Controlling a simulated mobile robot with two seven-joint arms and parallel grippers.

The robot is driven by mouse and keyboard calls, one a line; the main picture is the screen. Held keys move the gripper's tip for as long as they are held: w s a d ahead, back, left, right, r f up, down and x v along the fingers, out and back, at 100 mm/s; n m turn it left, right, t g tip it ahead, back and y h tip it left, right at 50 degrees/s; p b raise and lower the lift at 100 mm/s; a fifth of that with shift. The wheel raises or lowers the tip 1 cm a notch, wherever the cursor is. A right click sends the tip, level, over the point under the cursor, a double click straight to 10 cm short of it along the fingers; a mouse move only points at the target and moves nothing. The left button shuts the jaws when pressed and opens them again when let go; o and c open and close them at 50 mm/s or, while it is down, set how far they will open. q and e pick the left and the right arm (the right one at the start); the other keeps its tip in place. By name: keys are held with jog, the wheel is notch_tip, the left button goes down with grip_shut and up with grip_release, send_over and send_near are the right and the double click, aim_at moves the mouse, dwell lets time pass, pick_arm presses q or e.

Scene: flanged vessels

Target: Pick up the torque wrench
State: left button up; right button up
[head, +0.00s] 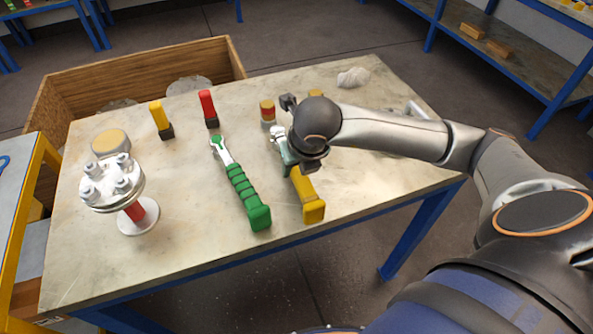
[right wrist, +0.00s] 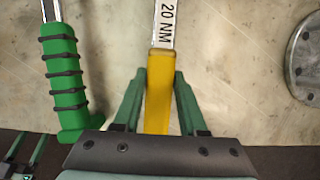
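The torque wrench (head: 308,196) has a yellow handle and lies on the right half of the table. In the right wrist view its yellow handle (right wrist: 160,90) runs up to a pale shaft marked "20 NM". My right gripper (right wrist: 161,85) has one green finger on each side of this handle, with the tips against its sides. In the head view my right gripper (head: 287,156) covers the upper part of the wrench, so its head is mostly hidden. I see no clear lift off the table.
A green-handled wrench (head: 246,190) lies just left of the torque wrench. A flanged vessel (head: 113,184) with bolts stands at the left. Yellow (head: 160,118) and red (head: 207,107) handled tools stand at the back. A wooden crate (head: 140,68) is behind the table. The table front (head: 195,245) is clear.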

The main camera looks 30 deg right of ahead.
grip_shut()
pick_arm(q)
jog(key=shift+r, duration=0.1)
pick_arm(e)
jog(key=shift+r, duration=0.2)
